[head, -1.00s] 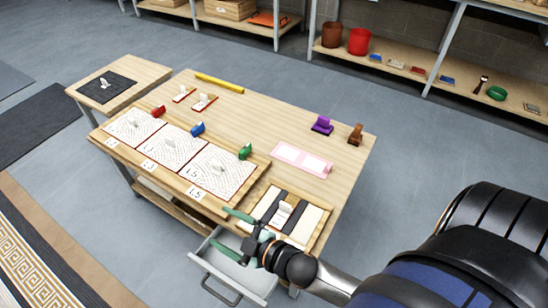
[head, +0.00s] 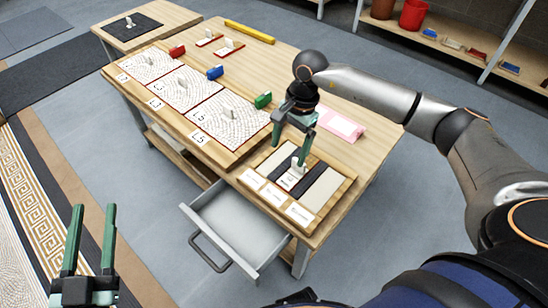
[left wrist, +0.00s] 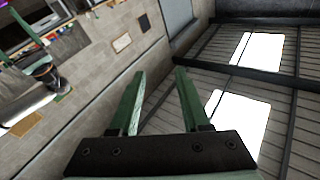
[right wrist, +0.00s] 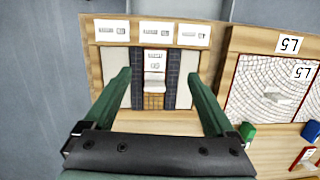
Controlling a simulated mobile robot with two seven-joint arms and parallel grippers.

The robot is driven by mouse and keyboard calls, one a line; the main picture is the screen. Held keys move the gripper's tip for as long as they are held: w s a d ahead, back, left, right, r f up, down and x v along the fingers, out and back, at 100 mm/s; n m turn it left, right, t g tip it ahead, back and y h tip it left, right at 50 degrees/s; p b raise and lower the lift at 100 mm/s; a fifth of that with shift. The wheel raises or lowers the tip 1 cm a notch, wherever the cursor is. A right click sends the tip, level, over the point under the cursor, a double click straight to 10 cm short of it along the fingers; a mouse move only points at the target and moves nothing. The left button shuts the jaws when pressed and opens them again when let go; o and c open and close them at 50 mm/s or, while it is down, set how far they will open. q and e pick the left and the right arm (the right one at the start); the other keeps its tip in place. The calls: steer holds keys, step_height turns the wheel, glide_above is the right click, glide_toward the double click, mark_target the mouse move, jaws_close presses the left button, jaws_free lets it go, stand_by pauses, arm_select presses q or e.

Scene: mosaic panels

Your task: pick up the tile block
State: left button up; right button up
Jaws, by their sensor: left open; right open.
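A small pale block (head: 296,170) with an upright grip stands in the middle of a framed board (head: 345,190) of dark and pale strips, at the table's front right corner. I take it for the tile block. It also shows in the right wrist view (right wrist: 154,82), between and beyond the fingers. My right gripper (head: 288,154) is open and empty, pointing down above the board; its fingers partly overlap the block in the head view. My left gripper (head: 92,210) is open and empty, away from the table at lower left.
A long board (head: 178,128) with several patterned panels fills the table's front left. Red, blue and green (head: 263,100) pieces stand behind it. A pink sheet (head: 340,125) lies behind the right gripper. An open drawer (head: 235,225) sticks out below the front edge.

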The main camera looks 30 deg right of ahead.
steer(key=d+h, duration=0.2)
steer(key=d, duration=0.3)
steer(key=b, duration=0.2)
glide_above(298, 171)
steer(key=f, duration=0.6)
steer(key=shift+d, duration=0.35)
steer(key=shift+f, duration=0.55)
steer(key=shift+w+a+f+b, duration=0.1)
steer(key=shift+w+f+b, duration=0.1)
steer(key=shift+f+b, duration=0.7)
steer(key=shift+w+f, duration=0.15)
steer(key=shift+f, duration=1.2)
arm_select(q)
steer(key=s+d+r+m+t+h, duration=0.1)
steer(key=s+r+m+t+h, duration=0.1)
steer(key=s+r+m+h, duration=0.4)
step_height(298, 171, up, 5)
steer(key=s+h, duration=0.1)
steer(key=h, duration=0.1)
steer(key=shift+d+r+m+t+h, duration=0.15)
steer(key=shift+d+m+t+h, duration=0.15)
steer(key=shift+m+t, duration=0.1)
arm_select(e)
steer(key=shift+c, duration=0.2)
jaws_close()
